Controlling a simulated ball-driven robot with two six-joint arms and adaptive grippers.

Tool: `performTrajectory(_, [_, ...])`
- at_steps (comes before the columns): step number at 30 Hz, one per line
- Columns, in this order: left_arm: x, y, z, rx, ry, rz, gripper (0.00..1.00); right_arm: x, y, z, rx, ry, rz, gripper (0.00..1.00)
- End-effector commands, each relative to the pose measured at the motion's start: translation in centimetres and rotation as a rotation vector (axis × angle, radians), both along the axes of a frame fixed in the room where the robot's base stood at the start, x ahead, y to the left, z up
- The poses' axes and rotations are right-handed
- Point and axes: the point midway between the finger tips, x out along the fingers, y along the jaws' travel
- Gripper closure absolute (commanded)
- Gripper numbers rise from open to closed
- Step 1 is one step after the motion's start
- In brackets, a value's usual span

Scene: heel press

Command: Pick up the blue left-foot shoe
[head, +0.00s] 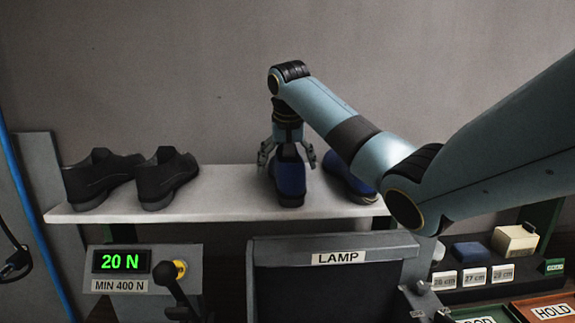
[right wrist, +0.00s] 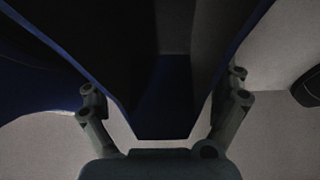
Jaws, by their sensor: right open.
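Two blue shoes stand on the pale shelf (head: 230,205). My right gripper (head: 287,158) points down over the left one of the pair, the nearer blue shoe (head: 291,185). Its fingers are open, one on each side of the shoe's upper part. In the right wrist view, this shoe (right wrist: 165,98) fills the space between the open fingers, with small gaps beside it. The other blue shoe (head: 345,180) is partly hidden behind my right arm; it seems to show at the left of the wrist view (right wrist: 35,80). I cannot tell which foot each fits. My left gripper is not in view.
Two black shoes (head: 98,178) stand at the shelf's left. In front are a force display reading 20 N (head: 121,261), a lever (head: 178,292), and a dark panel labelled LAMP (head: 335,280). Size-marked blocks (head: 472,251) and a HOLD tray (head: 545,308) are at the right.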

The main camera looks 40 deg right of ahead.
Motion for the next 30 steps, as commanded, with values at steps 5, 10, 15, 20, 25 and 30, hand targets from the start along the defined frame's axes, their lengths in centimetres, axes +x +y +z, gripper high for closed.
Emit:
performTrajectory(5, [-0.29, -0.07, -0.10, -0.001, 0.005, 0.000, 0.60, 0.02, 0.02, -0.06, 0.000, -0.001, 0.000, 0.00])
performTrajectory(10, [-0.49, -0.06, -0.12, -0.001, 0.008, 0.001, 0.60, 0.03, 0.03, -0.03, 0.000, -0.001, 0.000, 0.22])
performTrajectory(15, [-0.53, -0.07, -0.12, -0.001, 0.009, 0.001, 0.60, 0.02, 0.03, -0.01, 0.000, -0.001, 0.000, 0.44])
performTrajectory(20, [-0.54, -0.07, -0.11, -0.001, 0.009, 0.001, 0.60, 0.03, 0.03, -0.01, 0.000, -0.001, 0.000, 0.65])
performTrajectory(25, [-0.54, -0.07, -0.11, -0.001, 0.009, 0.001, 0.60, 0.06, 0.01, 0.09, -0.001, -0.003, -0.001, 0.73])
performTrajectory(30, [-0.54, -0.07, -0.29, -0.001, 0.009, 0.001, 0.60, 0.11, 0.00, 0.47, -0.001, -0.004, 0.000, 0.73])
